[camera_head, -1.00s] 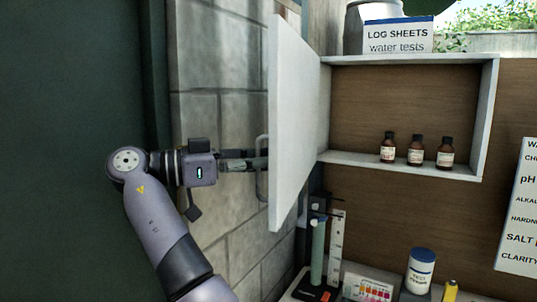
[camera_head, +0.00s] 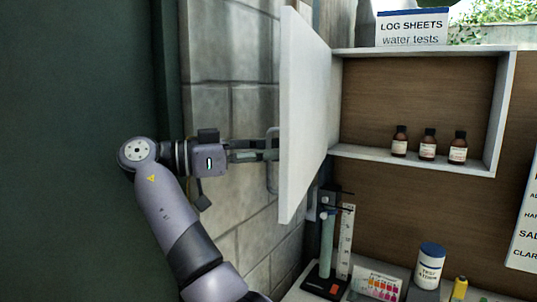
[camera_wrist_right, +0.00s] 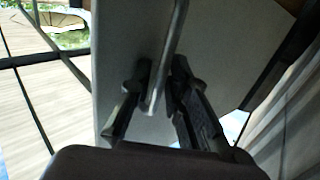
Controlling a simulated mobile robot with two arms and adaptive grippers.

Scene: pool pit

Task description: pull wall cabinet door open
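The white wall cabinet door (camera_head: 305,115) stands swung well out from the cabinet (camera_head: 420,100), so the inside shows. Its metal bar handle (camera_head: 271,178) is on the door's left side and also shows in the wrist view (camera_wrist_right: 177,25). My right gripper (camera_head: 268,152) reaches it from the left. In the wrist view, my right gripper's fingers (camera_wrist_right: 160,85) lie on either side of the bar, close against it, and appear shut on it. Part of the fingertips is hidden by the bar and the viewing angle. My left gripper is not in view.
Several brown bottles, among them one at the left (camera_head: 399,141), stand on the cabinet's bottom. A log sheets box (camera_head: 411,28) sits on top. A test stand (camera_head: 327,245) and a white jar (camera_head: 429,268) stand below. A block wall (camera_head: 235,120) is behind my arm.

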